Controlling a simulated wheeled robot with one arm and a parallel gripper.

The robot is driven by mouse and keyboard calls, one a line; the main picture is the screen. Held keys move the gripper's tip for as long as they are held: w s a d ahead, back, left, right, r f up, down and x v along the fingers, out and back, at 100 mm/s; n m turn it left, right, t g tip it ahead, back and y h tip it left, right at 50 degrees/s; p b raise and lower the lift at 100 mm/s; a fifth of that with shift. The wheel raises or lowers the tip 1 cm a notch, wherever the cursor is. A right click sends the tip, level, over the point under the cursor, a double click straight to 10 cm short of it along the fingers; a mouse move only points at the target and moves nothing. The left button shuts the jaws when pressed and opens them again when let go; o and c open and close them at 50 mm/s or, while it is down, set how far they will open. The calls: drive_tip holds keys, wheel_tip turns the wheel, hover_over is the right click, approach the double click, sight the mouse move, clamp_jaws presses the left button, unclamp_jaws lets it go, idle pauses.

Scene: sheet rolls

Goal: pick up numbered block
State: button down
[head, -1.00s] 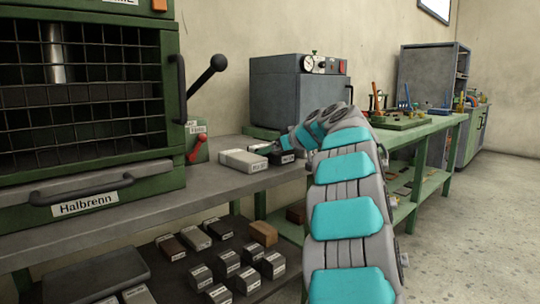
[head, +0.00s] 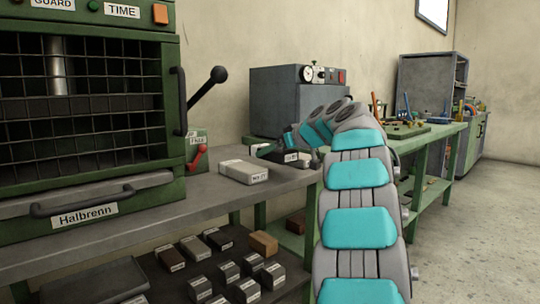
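A pale labelled block (head: 243,171) lies on the grey bench top, right of the press. A darker block with a white label (head: 292,158) sits behind it to the right, partly hidden by my arm. My gripper (head: 280,147) is at the end of the teal and grey arm, low over the darker block. The fingers are small and mostly hidden, so I cannot tell whether they are open or touch it. Several labelled blocks (head: 229,271) stand on the lower shelf. The label numbers are too small to read.
The green press (head: 90,190) with its mesh guard, black lever (head: 205,90) and red handle (head: 196,158) stands at left. A grey oven (head: 296,100) stands behind my gripper. A green bench (head: 430,135) with tools is at right. Floor at far right is clear.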

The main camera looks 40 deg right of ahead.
drive_tip(key=s+r+b, duration=0.1)
drive_tip(key=s, duration=1.3)
drive_tip(key=shift+s+r, duration=0.15)
drive_tip(key=shift+s, duration=0.2)
drive_tip(key=shift+s+a, duration=0.1)
